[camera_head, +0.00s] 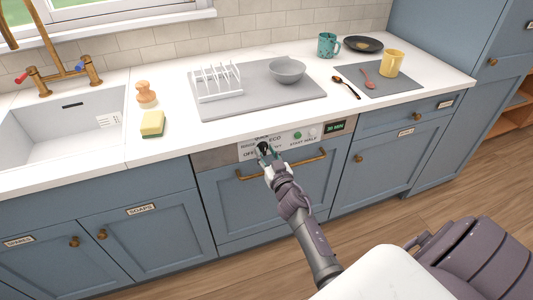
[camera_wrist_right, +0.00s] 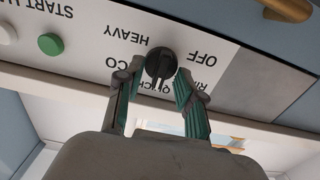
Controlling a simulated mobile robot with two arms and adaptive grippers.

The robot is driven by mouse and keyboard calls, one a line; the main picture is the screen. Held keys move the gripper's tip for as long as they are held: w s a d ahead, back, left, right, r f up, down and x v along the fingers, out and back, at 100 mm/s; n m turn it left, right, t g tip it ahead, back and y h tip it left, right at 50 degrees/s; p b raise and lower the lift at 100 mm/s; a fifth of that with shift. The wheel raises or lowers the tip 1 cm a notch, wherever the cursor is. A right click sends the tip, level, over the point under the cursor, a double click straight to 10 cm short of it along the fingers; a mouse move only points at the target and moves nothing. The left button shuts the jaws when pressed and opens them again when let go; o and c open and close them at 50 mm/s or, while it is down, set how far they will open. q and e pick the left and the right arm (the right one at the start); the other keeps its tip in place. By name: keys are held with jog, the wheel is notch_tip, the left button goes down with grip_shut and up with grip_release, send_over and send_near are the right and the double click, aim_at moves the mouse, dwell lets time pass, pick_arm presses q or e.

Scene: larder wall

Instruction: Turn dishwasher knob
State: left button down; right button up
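The dishwasher knob (camera_wrist_right: 160,63) is black and round with a raised grip bar. It sits on a white label panel with OFF, HEAVY, QUICK and ECO around it. In the head view the knob (camera_head: 263,147) is at the left of the dishwasher's control strip, partly hidden by my right gripper (camera_head: 266,154). In the wrist view my right gripper (camera_wrist_right: 160,72) has its fingers apart, one on each side of the knob, with gaps beside the grip bar. Whether a fingertip touches the knob's rim is unclear. My left gripper is not in view.
A brass handle bar (camera_head: 303,163) crosses the dishwasher door just below the strip. A green button (camera_head: 298,136) and a display (camera_head: 335,126) lie to the right. The white worktop edge overhangs above. A sponge (camera_head: 152,123) and a grey tray (camera_head: 262,102) are on the worktop.

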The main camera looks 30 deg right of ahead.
grip_shut()
jog(key=shift+n, duration=0.3)
jog(key=n+b, duration=0.1)
jog(key=n, duration=0.4)
jog(key=shift+a+f, duration=0.1)
jog(key=n+b, duration=0.1)
jog(key=n, duration=0.4)
jog(key=shift+f+n, duration=0.1)
jog(key=shift+n, duration=0.3)
jog(key=n+b, duration=0.1)
jog(key=n, duration=0.5)
jog(key=shift+a+f, duration=0.1)
jog(key=n, duration=0.3)
jog(key=shift+n, duration=0.4)
jog(key=shift+f+n+b, duration=0.1)
jog(key=shift+n+b, duration=0.2)
jog(key=shift+n, duration=1.1)
